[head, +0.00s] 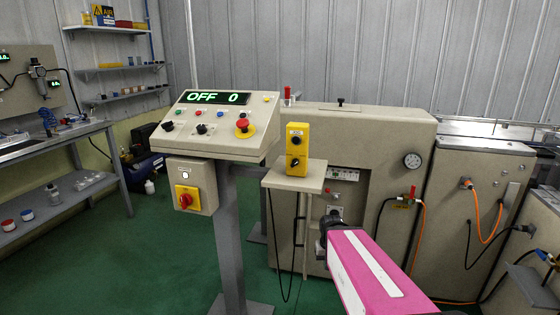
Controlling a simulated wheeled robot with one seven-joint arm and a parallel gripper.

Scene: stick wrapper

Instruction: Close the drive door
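The drive cabinet (395,140) is a large beige machine body in the middle right. Its front has an opening (358,190) with a row of breakers or terminals showing inside. A narrow beige panel (302,240) stands out at the left side of this opening, seen nearly edge-on. It looks like the drive door, standing open. Its upper part is hidden behind a small shelf. My pink arm reaches in from the lower right. Its dark end, with my gripper (328,226), is in front of the lower opening. The fingers are too small and dark to read, and contact with the door cannot be told.
A control console (222,125) reading "OFF 0" stands on a post at left. A small shelf (294,178) bears a yellow switch box (295,150), and a black cable hangs below. Orange hoses and a red valve are at right. Green floor is open at left.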

